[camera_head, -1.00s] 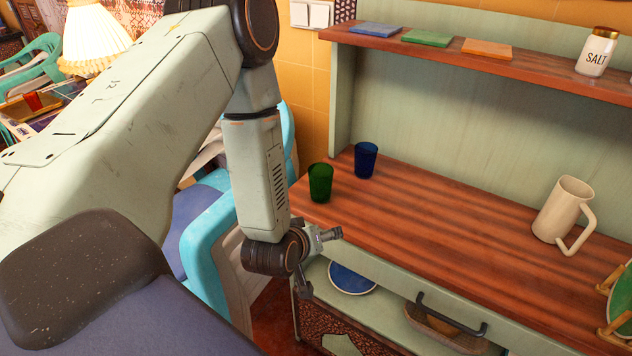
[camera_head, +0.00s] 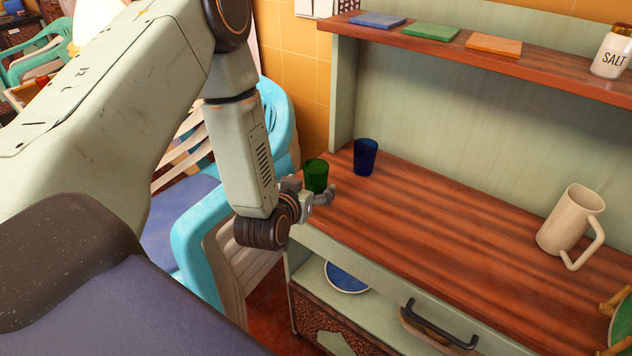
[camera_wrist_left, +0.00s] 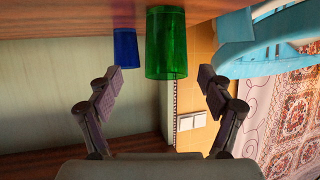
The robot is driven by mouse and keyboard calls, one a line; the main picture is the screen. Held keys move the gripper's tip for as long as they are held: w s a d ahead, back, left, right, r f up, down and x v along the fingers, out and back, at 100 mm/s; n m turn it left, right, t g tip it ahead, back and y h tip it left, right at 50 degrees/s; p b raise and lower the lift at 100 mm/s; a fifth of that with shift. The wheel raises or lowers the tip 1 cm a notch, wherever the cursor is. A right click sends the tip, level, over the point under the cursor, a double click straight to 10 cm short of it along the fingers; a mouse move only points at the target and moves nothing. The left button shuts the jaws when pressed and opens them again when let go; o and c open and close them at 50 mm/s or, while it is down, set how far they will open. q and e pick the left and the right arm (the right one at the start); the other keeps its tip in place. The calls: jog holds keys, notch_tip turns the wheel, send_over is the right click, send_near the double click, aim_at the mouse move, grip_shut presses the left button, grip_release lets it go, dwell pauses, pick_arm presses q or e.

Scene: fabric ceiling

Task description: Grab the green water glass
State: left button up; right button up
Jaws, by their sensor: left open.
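The green water glass (camera_head: 316,174) stands upright at the left end of the wooden counter. My left gripper (camera_head: 314,194) is right in front of it, low, and hides its lower part in the head view. In the left wrist view, which is upside down, the green glass (camera_wrist_left: 166,45) lies ahead between the two spread fingers of the left gripper (camera_wrist_left: 160,82). The gripper is open and empty, with space on both sides of the glass. Whether the fingertips reach beside the glass is hard to tell. My right gripper is not in view.
A blue glass (camera_head: 365,157) stands close behind and right of the green one. A beige mug (camera_head: 568,220) is farther right on the counter (camera_head: 440,230). An upper shelf (camera_head: 480,62) holds coasters and a salt jar. A light-blue chair (camera_head: 195,235) stands left of the counter.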

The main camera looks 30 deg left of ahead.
aim_at(312, 181)
pick_arm(q)
jog(key=x, duration=0.6)
jog(key=shift+w+a+f, duration=0.15)
jog(key=shift+a+f, duration=0.1)
jog(key=shift+a, duration=0.25)
jog(key=shift+w+a+f, duration=0.1)
jog(key=shift+w+f, duration=0.15)
jog(key=shift+w, duration=0.15)
jog(key=shift+s+r, duration=0.15)
jog(key=c, duration=1.3)
